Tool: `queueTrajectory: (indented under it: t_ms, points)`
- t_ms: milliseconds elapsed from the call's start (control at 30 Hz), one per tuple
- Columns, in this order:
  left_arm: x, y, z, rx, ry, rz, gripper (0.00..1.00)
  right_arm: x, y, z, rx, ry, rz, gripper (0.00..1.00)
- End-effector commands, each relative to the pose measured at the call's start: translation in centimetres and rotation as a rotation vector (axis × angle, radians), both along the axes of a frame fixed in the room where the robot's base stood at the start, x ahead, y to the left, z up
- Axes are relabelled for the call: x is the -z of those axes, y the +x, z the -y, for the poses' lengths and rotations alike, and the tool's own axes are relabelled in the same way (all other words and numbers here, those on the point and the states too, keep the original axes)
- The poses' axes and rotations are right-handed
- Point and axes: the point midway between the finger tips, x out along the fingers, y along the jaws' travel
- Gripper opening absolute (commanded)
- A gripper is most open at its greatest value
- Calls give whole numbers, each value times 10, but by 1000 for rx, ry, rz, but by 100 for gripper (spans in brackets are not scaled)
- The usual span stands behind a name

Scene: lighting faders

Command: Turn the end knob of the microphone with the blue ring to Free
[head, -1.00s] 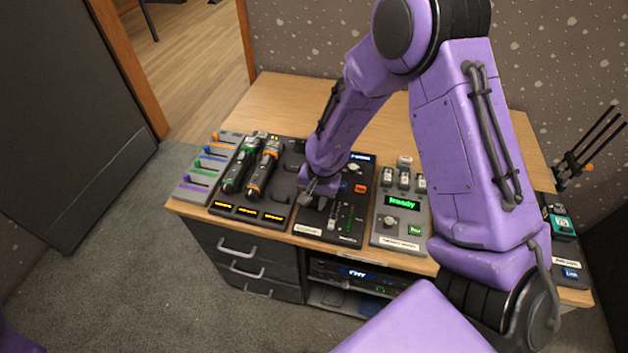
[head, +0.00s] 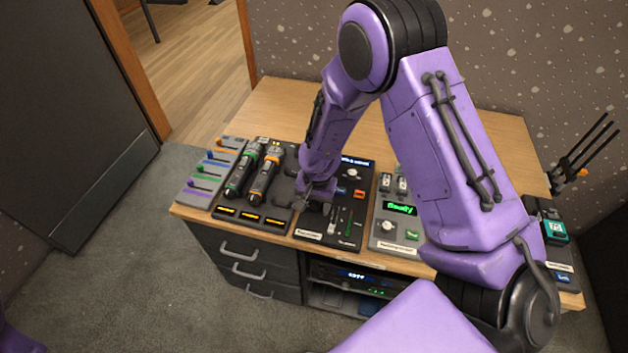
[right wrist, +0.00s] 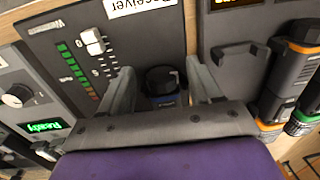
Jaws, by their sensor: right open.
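In the right wrist view a dark round knob with a notched top (right wrist: 161,78) and a blue part below it shows between the fingers. My gripper body hides the rest, so I cannot tell whether this is the blue-ringed microphone's end. No blue-ringed microphone shows clearly in the head view. My right gripper (head: 316,197) is open; it also shows in the right wrist view (right wrist: 160,88), one finger on each side of the knob with visible gaps. The dark receiver panel (head: 340,240) lies under and beside it. My left gripper is not in view.
A microphone with green bands (head: 240,172) and one with orange bands (head: 264,176) lie in the charger (head: 222,216), left of my gripper. Coloured faders (head: 204,175) stand farther left. A grey unit with a green display (head: 400,209) is right. The desk's back (head: 285,105) is clear.

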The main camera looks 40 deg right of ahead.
Motion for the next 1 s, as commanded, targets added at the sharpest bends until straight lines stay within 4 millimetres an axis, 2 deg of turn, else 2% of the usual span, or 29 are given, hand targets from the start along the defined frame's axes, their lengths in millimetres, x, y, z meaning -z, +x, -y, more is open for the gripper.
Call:
queueTrajectory:
  t_ms: [167, 400, 500, 633, 1000]
  points:
    - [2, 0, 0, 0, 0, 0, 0, -29, 0, 1, 0, 0, 6, 64]
    - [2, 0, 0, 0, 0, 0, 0, -84, -4, 4, 0, -1, 5, 64]
    - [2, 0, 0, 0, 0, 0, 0, -97, -5, 5, 0, -1, 2, 64]
    - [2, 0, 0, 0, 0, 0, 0, -104, -6, 5, 0, 0, 0, 64]
    - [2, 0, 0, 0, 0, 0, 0, -104, -6, 5, 0, 0, 0, 64]
